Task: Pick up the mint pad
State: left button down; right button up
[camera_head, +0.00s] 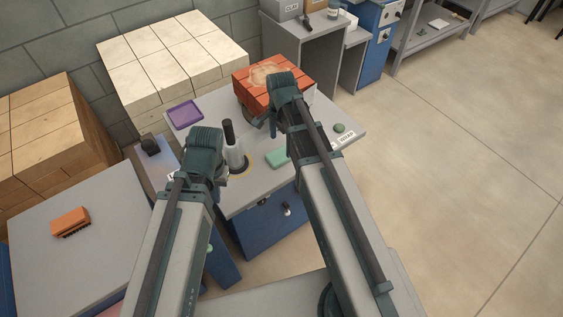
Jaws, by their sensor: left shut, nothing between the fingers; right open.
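The mint pad (277,157) is a small flat pale green block lying on the grey table, just left of my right forearm. My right gripper (258,119) is open, beyond the pad, at the near side of the red brick stack (246,82); its fingers are largely hidden by its own wrist. My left gripper (188,180) is shut and empty, left of the pad and apart from it, near the table's left edge. Its fingertips are mostly hidden behind its wrist.
A purple tray (185,115) lies at the back left. A green round thing (340,128) and a white label (345,140) are at the right. An orange brush (70,221) lies on the left table.

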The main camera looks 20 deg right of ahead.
aim_at(281, 154)
pick_arm(q)
jog(key=shift+f, duration=0.35)
pick_arm(e)
jog(key=shift+f, duration=0.35)
pick_arm(q)
notch_tip(281, 154, down, 5)
jog(key=b, duration=0.5)
jog(key=shift+f, duration=0.1)
pick_arm(e)
notch_tip(281, 154, down, 5)
jog(key=shift+w+d+f, duration=0.1)
jog(key=shift+w+f, duration=0.05)
jog(key=shift+c, duration=0.2)
jog(key=c, duration=1.2)
